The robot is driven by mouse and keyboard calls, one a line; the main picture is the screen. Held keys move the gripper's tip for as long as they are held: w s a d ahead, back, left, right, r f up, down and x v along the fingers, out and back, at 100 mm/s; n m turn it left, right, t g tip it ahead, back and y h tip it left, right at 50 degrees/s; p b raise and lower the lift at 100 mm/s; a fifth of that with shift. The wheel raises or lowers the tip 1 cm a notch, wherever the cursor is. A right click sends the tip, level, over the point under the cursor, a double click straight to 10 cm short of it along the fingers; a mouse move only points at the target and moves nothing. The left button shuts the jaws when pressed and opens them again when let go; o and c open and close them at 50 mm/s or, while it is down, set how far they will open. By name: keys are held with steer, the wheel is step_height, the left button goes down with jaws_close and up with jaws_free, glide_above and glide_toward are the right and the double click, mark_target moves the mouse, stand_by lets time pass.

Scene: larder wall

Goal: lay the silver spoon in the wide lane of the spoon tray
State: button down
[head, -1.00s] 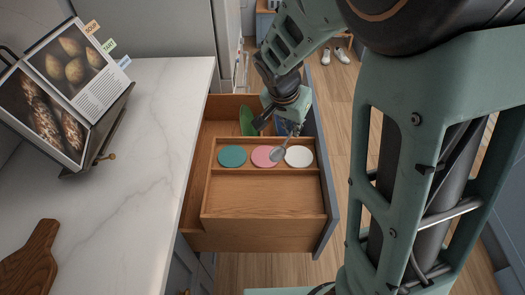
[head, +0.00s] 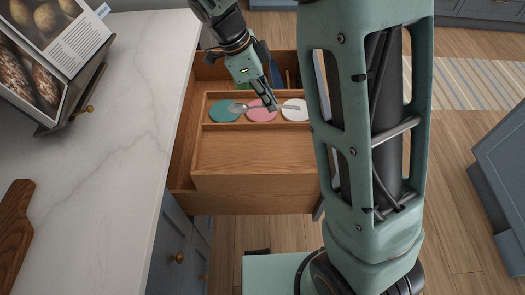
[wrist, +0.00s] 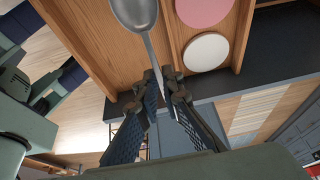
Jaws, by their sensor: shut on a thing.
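The silver spoon (head: 237,107) is held by its handle in my gripper (head: 271,106). In the head view its bowl points left and its handle end points right. It appears over the lane with the coloured discs; its exact height is unclear. The wrist view shows the spoon bowl (wrist: 136,12) beyond my closed fingers (wrist: 165,88). The wooden spoon tray (head: 255,125) sits in the open drawer. Its wide lane (head: 250,152) is bare and lies nearer than the disc lane. My arm covers part of the tray's right side.
A teal disc (head: 222,116), a pink disc (head: 261,117) and a white disc (head: 295,115) lie in the far lane. The marble counter (head: 120,130) with a cookbook stand (head: 68,95) and a wooden board (head: 14,230) is at left.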

glide_above(269, 159)
steer(key=a, duration=0.2)
steer(key=f, duration=0.7)
steer(key=shift+w+d, duration=0.2)
steer(key=f, duration=0.3)
steer(key=shift+s+f+b, duration=0.1)
steer(key=shift+s+b, duration=0.2)
steer(key=shift+s, duration=0.05)
steer(key=shift+f, duration=0.2)
steer(key=shift+w, duration=0.1)
steer(key=shift+f, duration=0.2)
steer(key=c, duration=2.1)
jaws_free()
steer(key=shift+r, duration=0.1)
